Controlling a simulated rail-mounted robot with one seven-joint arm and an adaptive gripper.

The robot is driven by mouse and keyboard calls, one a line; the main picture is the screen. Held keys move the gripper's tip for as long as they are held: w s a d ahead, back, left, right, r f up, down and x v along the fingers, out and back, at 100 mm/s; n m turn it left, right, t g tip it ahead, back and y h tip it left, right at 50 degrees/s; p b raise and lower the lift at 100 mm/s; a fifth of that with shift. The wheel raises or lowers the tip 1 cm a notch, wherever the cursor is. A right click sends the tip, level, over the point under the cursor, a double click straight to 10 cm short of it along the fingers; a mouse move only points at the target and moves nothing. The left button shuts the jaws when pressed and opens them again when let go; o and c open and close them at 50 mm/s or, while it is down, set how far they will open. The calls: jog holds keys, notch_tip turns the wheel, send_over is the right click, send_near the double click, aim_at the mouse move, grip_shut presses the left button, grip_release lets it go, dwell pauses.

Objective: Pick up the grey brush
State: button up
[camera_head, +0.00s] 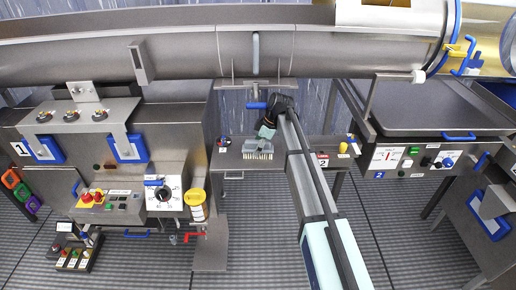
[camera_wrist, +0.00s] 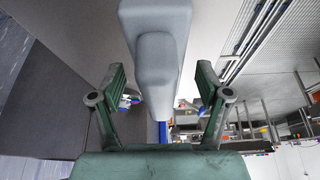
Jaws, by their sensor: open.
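The grey brush (camera_head: 257,147) lies on a small steel table at the back, its pale bristles facing the front in the head view. In the wrist view the grey brush (camera_wrist: 155,60) fills the upper middle, with its raised handle part toward me. My gripper (camera_head: 266,132) is just above the brush in the head view. In the wrist view my gripper (camera_wrist: 160,85) is open, with one green finger on each side of the brush handle and visible gaps. I cannot tell how far the fingertips reach along the handle.
The steel table (camera_head: 285,163) also holds a small red-and-black item (camera_head: 223,142) at left and a yellow-topped item (camera_head: 343,147) at right. A large steel drum (camera_head: 180,55) runs above the table. A yellow-lidded container (camera_head: 197,206) hangs at the left machine.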

jog(key=shift+x, duration=0.9)
jog(key=shift+f, duration=0.25)
jog(key=c, duration=1.3)
